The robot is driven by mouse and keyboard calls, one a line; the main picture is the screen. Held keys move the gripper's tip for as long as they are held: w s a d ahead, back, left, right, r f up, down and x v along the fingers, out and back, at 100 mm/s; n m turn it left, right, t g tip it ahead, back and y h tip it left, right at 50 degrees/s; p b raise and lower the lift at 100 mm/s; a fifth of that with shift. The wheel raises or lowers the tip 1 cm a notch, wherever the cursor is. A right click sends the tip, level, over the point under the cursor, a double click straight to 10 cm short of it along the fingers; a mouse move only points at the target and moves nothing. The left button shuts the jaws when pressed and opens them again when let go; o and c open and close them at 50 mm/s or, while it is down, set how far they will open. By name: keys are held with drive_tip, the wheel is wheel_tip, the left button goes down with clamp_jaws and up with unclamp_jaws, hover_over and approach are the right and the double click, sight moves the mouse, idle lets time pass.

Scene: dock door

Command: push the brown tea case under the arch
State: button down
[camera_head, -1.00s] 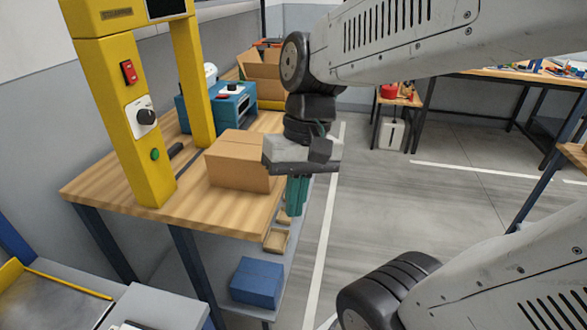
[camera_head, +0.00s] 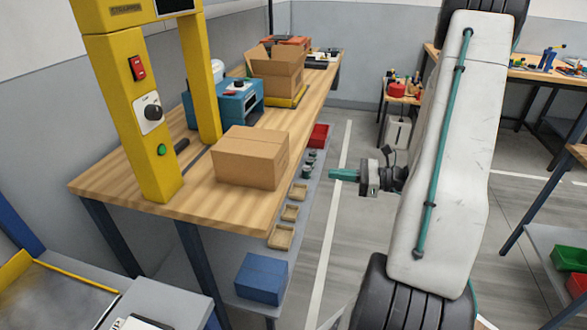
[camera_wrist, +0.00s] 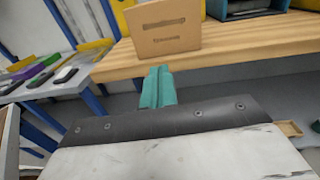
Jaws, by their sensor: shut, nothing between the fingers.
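The brown tea case (camera_head: 250,158), a closed cardboard box, sits upright on the wooden bench, just right of the yellow arch (camera_head: 150,110). In the wrist view the case (camera_wrist: 165,30) stands ahead, beyond the teal fingertips (camera_wrist: 158,80), with the bench edge between.
An open cardboard box (camera_head: 276,72) and a blue machine (camera_head: 238,102) stand farther back on the bench (camera_head: 130,182). Small wooden trays (camera_head: 290,213) and a red bin (camera_head: 319,135) sit on a lower ledge. A blue box (camera_head: 261,278) is below.

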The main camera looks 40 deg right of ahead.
drive_tip(key=d, duration=0.1)
approach(283, 167)
drive_tip(key=shift+m+t+h, duration=0.3)
drive_tip(key=shift+m+t, duration=0.1)
drive_tip(key=x, duration=0.6)
drive_tip(key=shift+w+a, duration=0.15)
drive_tip(key=shift+a, duration=0.3)
